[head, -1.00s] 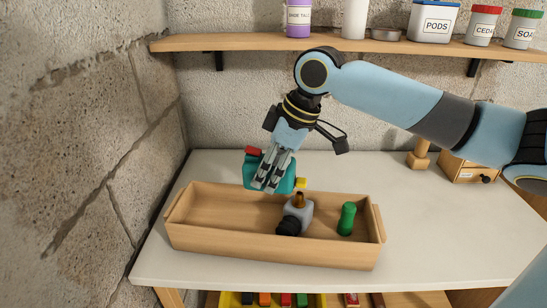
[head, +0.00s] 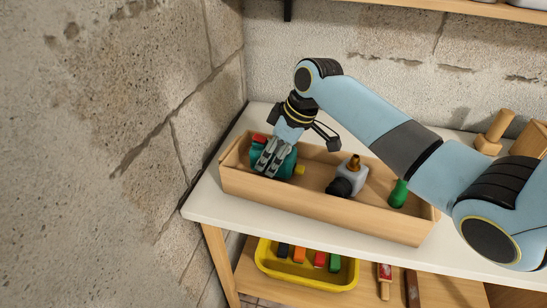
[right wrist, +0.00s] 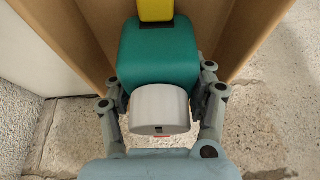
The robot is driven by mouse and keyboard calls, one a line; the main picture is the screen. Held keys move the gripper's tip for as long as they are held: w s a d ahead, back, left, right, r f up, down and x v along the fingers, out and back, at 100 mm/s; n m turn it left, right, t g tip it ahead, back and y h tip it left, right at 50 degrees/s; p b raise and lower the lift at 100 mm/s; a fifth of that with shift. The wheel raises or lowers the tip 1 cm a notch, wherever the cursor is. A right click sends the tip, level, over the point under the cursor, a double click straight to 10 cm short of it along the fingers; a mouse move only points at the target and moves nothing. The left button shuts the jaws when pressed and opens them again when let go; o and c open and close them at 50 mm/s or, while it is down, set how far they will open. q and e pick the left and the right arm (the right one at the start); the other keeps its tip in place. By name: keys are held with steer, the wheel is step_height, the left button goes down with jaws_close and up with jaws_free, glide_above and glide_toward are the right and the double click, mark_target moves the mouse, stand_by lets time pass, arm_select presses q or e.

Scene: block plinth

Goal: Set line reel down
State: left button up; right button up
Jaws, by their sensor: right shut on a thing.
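The line reel (head: 287,163) is teal with a red part, a yellow tip and a pale grey round part. My right gripper (head: 268,166) is shut on it, fingers pointing down. The reel is at the left end of the long wooden tray (head: 320,204), lowered between its walls. I cannot tell whether it touches the tray floor. In the right wrist view, the fingers (right wrist: 162,92) flank the teal reel (right wrist: 158,58), its yellow tip pointing away. My left gripper is not in view.
A grey tool with a black knob and brass top (head: 349,178) lies mid-tray; a green handle (head: 398,194) stands at its right end. A rough block wall (head: 150,110) is close on the left. A yellow bin (head: 306,274) with coloured blocks sits on the shelf below.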

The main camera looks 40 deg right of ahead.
steer(key=shift+f, duration=0.35)
steer(key=shift+f, duration=0.1)
steer(key=o, duration=1.3)
steer(key=shift+o, duration=0.2)
steer(key=p+v, duration=0.1)
steer(key=v, duration=1.1)
